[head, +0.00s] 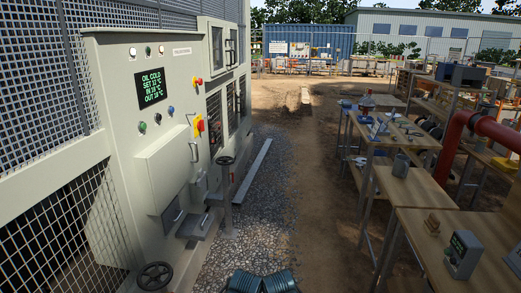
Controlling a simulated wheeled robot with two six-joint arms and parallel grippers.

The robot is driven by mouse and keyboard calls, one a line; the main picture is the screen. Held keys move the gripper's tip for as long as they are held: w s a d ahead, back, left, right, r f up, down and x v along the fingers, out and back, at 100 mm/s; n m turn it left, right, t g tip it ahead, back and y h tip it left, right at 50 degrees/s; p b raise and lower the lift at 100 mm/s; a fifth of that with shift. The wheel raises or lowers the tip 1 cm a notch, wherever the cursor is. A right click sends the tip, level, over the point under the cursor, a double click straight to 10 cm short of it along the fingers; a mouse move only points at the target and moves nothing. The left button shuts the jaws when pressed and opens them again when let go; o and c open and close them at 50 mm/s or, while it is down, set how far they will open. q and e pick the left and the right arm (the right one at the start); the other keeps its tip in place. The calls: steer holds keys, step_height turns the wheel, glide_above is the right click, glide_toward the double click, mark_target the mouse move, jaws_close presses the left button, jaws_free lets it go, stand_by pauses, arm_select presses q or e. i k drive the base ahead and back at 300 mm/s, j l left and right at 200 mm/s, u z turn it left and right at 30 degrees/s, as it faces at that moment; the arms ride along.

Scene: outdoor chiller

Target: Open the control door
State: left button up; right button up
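A pale grey chiller control cabinet (115,75) stands at the left. Its face carries a display (152,88) with green text reading "OIL COLD", coloured buttons and a red-yellow switch (199,125). A raised rectangular panel (165,160) lies flat on the lower face and looks shut. A slim handle (195,152) sits at its right side. I cannot tell for certain which panel is the control door. Neither of my grippers is in view.
A black handwheel (155,275) is low at the front left. A valve wheel on a post (225,161) stands right of the cabinet. Wooden workbenches (425,190) with tools and a red pipe (455,140) line the right. Gravel and dirt ground (300,190) between is mostly clear.

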mark_target(170, 167)
steer(key=i+l, duration=0.1)
steer(key=i, duration=0.4)
steer(key=i+l+u, duration=0.15)
steer(key=i, duration=0.4)
steer(key=i+l, duration=0.15)
steer(key=i, duration=0.35)
steer(key=i+l+u, duration=0.2)
steer(key=i+l, duration=0.15)
steer(key=i+l+u, duration=0.2)
steer(key=i+l, duration=0.15)
steer(key=i+l+u, duration=0.25)
steer(key=l, duration=0.25)
steer(key=i+l+u, duration=0.2)
steer(key=l, duration=0.3)
steer(key=i, duration=0.1)
